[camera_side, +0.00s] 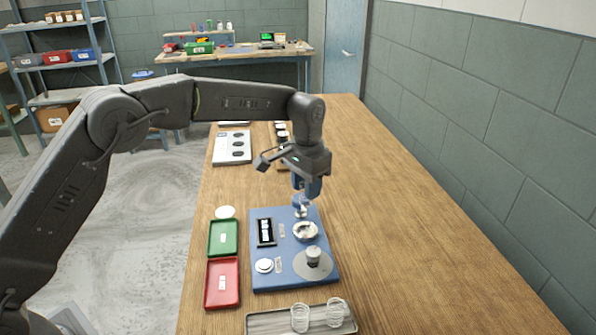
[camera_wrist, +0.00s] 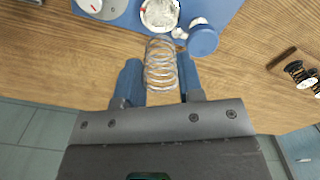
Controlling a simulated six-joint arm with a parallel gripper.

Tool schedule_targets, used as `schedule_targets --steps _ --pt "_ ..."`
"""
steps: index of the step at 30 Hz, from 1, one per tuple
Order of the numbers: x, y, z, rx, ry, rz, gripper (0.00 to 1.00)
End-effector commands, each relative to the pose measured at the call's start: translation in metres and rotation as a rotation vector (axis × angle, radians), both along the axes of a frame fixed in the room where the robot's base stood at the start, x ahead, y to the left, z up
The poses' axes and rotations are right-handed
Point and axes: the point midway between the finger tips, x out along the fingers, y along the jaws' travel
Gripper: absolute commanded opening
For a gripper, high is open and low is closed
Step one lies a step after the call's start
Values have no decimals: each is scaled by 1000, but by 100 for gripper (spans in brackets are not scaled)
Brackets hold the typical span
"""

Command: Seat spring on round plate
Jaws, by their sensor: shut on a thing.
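My gripper (camera_side: 304,190) is above the far edge of the blue base board (camera_side: 262,283). In the wrist view its two blue fingers (camera_wrist: 160,80) are shut on a wire coil spring (camera_wrist: 161,62). The spring's free end extends past the fingertips towards a shiny round dish (camera_wrist: 160,13), apart from it as far as I can tell. This dish (camera_side: 306,231) sits on the board in the side view. A flat grey round plate (camera_side: 325,268) with a short cylinder on it lies nearer the front. I cannot tell which is the task's round plate.
A blue round post (camera_wrist: 202,41) stands close beside the spring. A green tray (camera_side: 223,238) and a red tray (camera_side: 222,284) lie left of the board. A grey tray (camera_side: 270,325) with clear coils is in front. The table's right side is clear.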

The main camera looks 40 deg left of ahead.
Motion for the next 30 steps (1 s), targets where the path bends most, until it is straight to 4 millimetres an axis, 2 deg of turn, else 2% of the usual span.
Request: schedule_targets --steps 3,11,21,30 --pt "0 0 -16 1 4 0 21" --pt "0 0 -33 1 4 1 21" --pt "0 1 -64 1 3 1 21" --pt "0 1 -74 1 3 1 21"
